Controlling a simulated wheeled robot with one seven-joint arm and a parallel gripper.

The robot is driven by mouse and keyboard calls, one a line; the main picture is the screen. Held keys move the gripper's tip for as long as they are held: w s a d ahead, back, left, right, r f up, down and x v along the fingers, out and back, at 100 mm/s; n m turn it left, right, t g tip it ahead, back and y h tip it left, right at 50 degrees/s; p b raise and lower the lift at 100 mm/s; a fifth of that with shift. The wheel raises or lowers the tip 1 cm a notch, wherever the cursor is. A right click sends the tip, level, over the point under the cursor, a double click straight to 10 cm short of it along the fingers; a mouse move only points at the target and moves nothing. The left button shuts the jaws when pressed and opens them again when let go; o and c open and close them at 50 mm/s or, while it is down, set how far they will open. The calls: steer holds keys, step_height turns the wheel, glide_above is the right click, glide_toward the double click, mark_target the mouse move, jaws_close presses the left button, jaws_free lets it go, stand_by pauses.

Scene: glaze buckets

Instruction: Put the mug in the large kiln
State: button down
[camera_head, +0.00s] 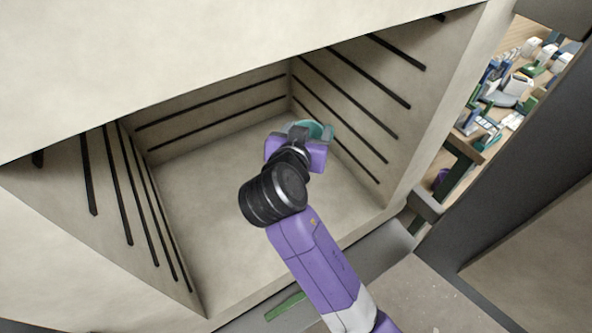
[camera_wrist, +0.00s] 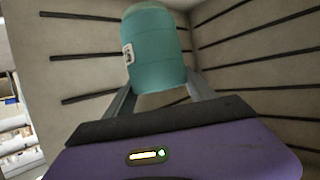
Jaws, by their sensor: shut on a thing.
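The teal mug (camera_wrist: 155,50) is held between the two fingers of my gripper (camera_wrist: 160,88) in the wrist view. It has a small white label on its side, and its top reaches the picture's upper edge. In the head view only part of the mug (camera_head: 318,129) shows beyond my gripper (camera_head: 308,133). My gripper is shut on the mug, inside the open chamber of the large kiln (camera_head: 195,225), toward the back right. The kiln has pale walls with dark grooves. I cannot tell whether the mug touches the kiln floor; my wrist hides its underside in the head view.
The kiln floor is bare to the left of my arm. The right kiln wall (camera_head: 350,95) is close to my gripper. A green object (camera_head: 286,306) lies at the kiln's front edge. Shelves with many items (camera_head: 505,90) stand outside at the right.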

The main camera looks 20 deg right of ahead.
step_height(320, 180, down, 15)
steer(key=shift+r, duration=0.15)
stand_by(0.5)
steer(key=shift+c, duration=1.5)
jaws_free()
steer(key=shift+r, duration=0.1)
steer(key=v, duration=1.2)
steer(key=shift+b, duration=0.45)
